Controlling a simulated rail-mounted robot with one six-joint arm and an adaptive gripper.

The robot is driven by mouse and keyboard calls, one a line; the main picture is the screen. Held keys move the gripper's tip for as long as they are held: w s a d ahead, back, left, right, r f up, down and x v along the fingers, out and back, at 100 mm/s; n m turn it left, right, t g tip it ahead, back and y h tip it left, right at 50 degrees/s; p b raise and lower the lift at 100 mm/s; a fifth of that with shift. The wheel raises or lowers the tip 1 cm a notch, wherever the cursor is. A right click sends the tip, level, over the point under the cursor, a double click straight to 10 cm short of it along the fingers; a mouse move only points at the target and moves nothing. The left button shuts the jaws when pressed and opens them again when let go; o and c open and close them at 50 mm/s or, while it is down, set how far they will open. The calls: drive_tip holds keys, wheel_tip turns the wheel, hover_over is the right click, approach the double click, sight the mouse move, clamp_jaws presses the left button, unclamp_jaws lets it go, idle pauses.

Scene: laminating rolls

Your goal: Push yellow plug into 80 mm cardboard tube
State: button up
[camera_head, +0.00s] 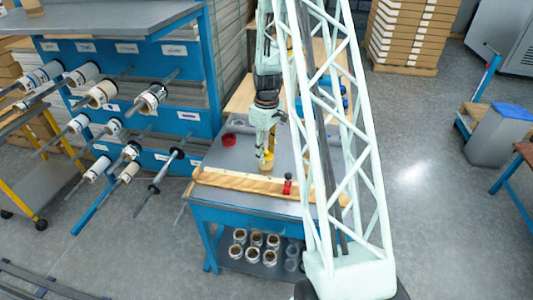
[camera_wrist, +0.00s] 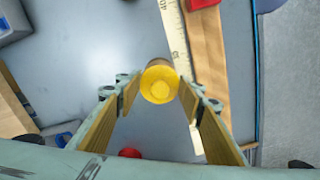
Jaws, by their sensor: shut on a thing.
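The yellow plug (camera_wrist: 160,86) is between my gripper's fingertips (camera_wrist: 158,94) in the wrist view, seen end-on. A thin brownish edge of the cardboard tube (camera_wrist: 158,63) shows just behind the plug; the rest of the tube is hidden under it. In the head view my gripper (camera_head: 267,145) points down over the workbench, with the plug (camera_head: 267,155) at its tips. The tube (camera_head: 265,166) appears directly below, standing beside the wooden rail. How deep the plug sits in the tube cannot be told. My gripper is shut on the plug.
A wooden rail with a ruler strip (camera_head: 235,180) runs along the bench's front edge, carrying a red stop (camera_head: 288,184). A red ring (camera_head: 228,140) lies left of my gripper. Several tubes (camera_head: 254,254) stand on the lower shelf. A blue roll rack (camera_head: 138,88) stands at left.

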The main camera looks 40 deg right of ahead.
drive_tip(key=shift+o, duration=0.3)
drive_tip(key=shift+s+a+f, duration=0.1)
drive_tip(key=shift+s+f, duration=0.15)
drive_tip(key=shift+f, duration=0.25)
drive_tip(key=o, duration=1)
drive_tip(key=shift+w, duration=0.15)
drive_tip(key=shift+r, duration=0.1)
drive_tip(key=shift+r, duration=0.2)
drive_tip(key=shift+w+r, duration=0.1)
drive_tip(key=shift+r, duration=0.95)
wheel_tip(320, 180, up, 10)
drive_tip(key=shift+f, duration=0.25)
drive_tip(key=shift+r, duration=0.1)
